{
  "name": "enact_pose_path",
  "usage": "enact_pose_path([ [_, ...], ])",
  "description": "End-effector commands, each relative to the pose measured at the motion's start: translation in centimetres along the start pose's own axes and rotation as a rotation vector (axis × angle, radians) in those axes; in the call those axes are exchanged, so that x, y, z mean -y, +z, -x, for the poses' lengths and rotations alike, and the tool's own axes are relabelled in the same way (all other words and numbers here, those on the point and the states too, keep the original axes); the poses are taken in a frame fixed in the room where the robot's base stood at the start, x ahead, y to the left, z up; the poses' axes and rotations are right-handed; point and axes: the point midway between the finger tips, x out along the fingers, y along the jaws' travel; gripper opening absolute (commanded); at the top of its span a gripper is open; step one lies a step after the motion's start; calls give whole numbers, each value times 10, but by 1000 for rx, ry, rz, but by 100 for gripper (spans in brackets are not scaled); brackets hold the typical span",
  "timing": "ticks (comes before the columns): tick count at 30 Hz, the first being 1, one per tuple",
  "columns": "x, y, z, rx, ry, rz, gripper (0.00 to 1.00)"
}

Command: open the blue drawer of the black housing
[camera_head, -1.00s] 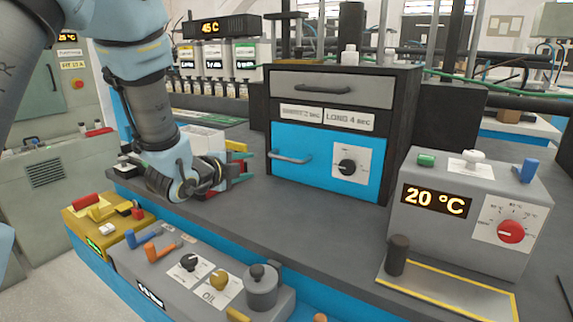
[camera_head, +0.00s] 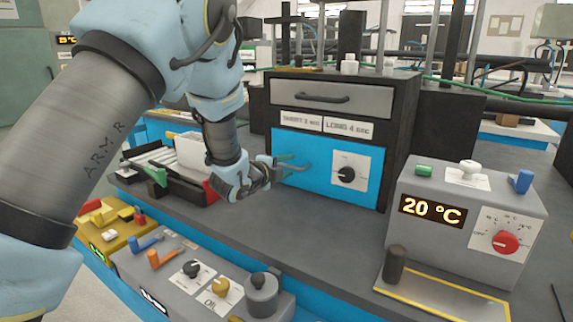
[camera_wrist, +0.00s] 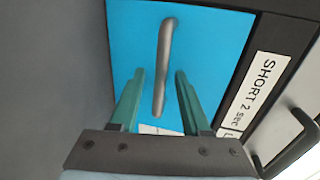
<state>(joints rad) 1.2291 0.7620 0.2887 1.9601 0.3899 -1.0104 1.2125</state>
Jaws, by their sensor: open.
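The black housing (camera_head: 400,120) stands on the grey bench. Its blue drawer (camera_head: 318,180) is the lower front, closed flush, with a grey bar handle at its left side and a dial on its right. In the wrist view the handle (camera_wrist: 163,65) runs lengthwise on the blue front (camera_wrist: 220,50), in line with the gap between my fingers. My gripper (camera_head: 292,163) is at the drawer's left part, in front of the handle, which it mostly hides in the head view. In the wrist view my gripper (camera_wrist: 160,85) is open, a finger on each side of the handle's lower end; contact cannot be told.
A grey upper drawer (camera_head: 345,95) with a dark handle is above the blue one. A grey control box (camera_head: 460,220) reading 20 °C stands at right. The bench before the housing is clear.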

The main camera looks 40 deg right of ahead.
Motion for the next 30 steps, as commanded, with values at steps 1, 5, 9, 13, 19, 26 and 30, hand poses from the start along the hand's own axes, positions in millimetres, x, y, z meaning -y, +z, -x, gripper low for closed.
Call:
enact_pose_path([
  [1, 0, 0, -1, 0, -1, 0, 47],
  [5, 0, 0, -2, 0, -1, 0, 47],
  [9, 0, 0, -2, 1, 0, 0, 44],
  [13, 0, 0, -2, 1, 0, 0, 29],
  [19, 0, 0, -1, 1, 0, 0, 7],
  [26, 0, 0, -1, 1, 0, 0, 0],
  [30, 0, 0, -1, 1, 1, 0, 0],
])
